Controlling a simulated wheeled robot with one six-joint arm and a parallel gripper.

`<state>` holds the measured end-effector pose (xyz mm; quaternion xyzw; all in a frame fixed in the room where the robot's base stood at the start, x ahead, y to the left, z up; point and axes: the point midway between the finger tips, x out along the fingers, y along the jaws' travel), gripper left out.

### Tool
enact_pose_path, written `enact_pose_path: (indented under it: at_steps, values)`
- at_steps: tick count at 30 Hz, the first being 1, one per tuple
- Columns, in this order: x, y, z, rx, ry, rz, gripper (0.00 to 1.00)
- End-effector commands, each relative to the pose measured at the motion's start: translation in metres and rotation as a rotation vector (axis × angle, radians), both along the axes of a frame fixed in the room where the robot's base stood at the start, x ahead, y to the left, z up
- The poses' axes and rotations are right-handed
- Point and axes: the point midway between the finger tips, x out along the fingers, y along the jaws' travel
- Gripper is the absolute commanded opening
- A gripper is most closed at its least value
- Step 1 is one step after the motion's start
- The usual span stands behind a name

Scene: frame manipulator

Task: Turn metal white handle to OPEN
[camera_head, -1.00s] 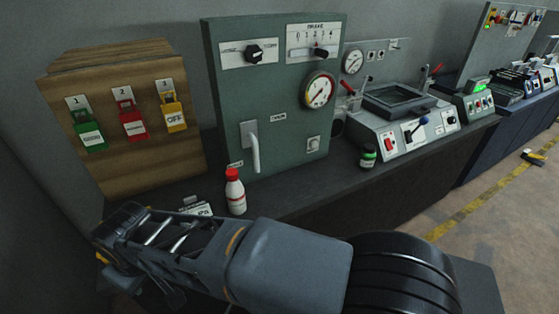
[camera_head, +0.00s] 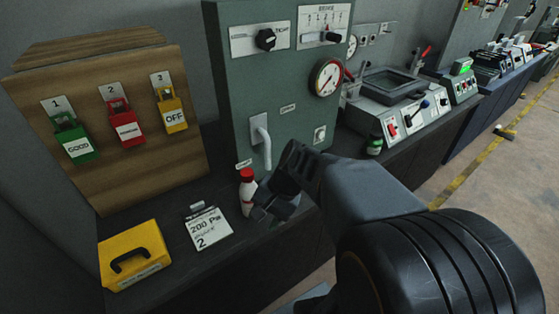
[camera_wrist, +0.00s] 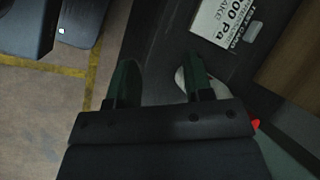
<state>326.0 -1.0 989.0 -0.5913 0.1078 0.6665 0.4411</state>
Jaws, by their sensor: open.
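The white metal handle (camera_head: 265,146) hangs downward from a light plate on the front of the grey-green cabinet (camera_head: 236,82). A small label sits at its lower left; its text is too small to read. My gripper (camera_head: 262,212) is in front of the bench edge, below the handle and apart from it, by the white bottle with a red cap (camera_head: 247,192). In the wrist view my gripper (camera_wrist: 158,88) has its two dark green fingers spread with nothing held between them. A white rounded thing, probably the bottle (camera_wrist: 182,78), shows partly behind the right finger.
A wooden board (camera_head: 110,110) with green, red and yellow padlocks stands at the left. A yellow case (camera_head: 134,256) and a "200 Pa" card (camera_head: 208,229) lie on the bench. A gauge (camera_head: 329,77) is above right.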

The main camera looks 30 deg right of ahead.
Motion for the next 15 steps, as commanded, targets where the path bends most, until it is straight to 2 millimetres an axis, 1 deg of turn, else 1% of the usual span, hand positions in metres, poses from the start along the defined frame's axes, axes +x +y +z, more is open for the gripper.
enact_pose_path:
  at_steps: [1,2,3,4,5,6,8,9,12,15]
  values:
    - [0.013,-0.011,-0.011,0.148,0.077,-0.173,0.47]
    - [0.021,-0.017,-0.011,0.240,0.114,-0.266,0.47]
    - [0.032,-0.027,-0.011,0.362,0.156,-0.386,0.47]
    - [0.040,-0.036,-0.011,0.452,0.184,-0.470,0.47]
    - [0.049,-0.047,-0.010,0.540,0.206,-0.550,0.47]
    - [0.058,-0.062,-0.009,0.656,0.230,-0.646,0.47]
    - [0.070,-0.087,-0.007,0.818,0.252,-0.770,0.47]
    - [0.076,-0.105,-0.006,0.915,0.259,-0.839,0.47]
    - [0.084,-0.145,-0.004,1.119,0.259,-0.965,0.47]
    - [0.087,-0.174,-0.002,1.254,0.246,-1.037,0.47]
